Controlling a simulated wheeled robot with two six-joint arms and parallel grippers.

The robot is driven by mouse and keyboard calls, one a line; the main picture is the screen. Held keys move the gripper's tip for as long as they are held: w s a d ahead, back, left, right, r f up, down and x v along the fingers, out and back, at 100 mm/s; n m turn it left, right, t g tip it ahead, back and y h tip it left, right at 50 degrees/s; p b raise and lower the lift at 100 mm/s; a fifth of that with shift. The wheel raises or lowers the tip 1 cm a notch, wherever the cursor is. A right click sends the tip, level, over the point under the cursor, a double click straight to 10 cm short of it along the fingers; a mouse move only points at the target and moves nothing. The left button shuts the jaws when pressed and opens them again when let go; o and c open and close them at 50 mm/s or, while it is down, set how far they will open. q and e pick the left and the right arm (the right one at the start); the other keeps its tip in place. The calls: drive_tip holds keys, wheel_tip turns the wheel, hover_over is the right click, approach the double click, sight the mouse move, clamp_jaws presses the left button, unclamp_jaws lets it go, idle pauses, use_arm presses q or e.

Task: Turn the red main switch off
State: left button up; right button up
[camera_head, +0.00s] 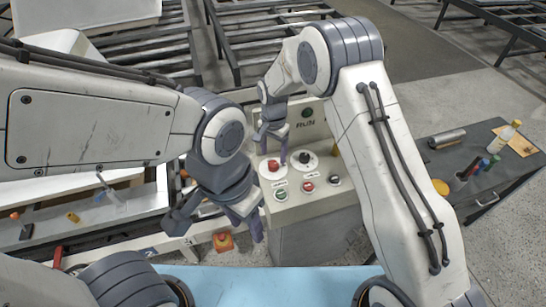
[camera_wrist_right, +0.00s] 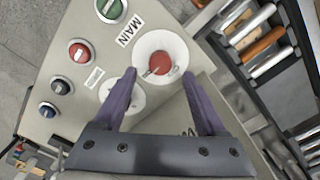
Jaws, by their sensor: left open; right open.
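The red main switch (camera_head: 273,165) is a red knob on a round white plate, on the sloped top of the pale control box (camera_head: 318,205). In the right wrist view the red switch (camera_wrist_right: 162,65) sits beside a MAIN label, just beyond and between my fingertips. My right gripper (camera_head: 273,147) is open above the switch, its purple fingers pointing down at it. In the wrist view the open right gripper (camera_wrist_right: 165,80) holds nothing, and contact is not visible. My left gripper (camera_head: 250,224) is open and empty, low and left of the box.
A black knob (camera_head: 304,157) on a white plate is right of the switch. Green (camera_head: 281,194), red (camera_head: 308,187) and black (camera_head: 334,180) buttons line the front. A dark table (camera_head: 480,182) with bottles stands at right. A conveyor (camera_head: 140,205) lies at left.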

sight(273, 164)
drive_tip(key=shift+f+p, duration=0.55)
drive_tip(key=shift+f, duration=1.6)
clamp_jaws()
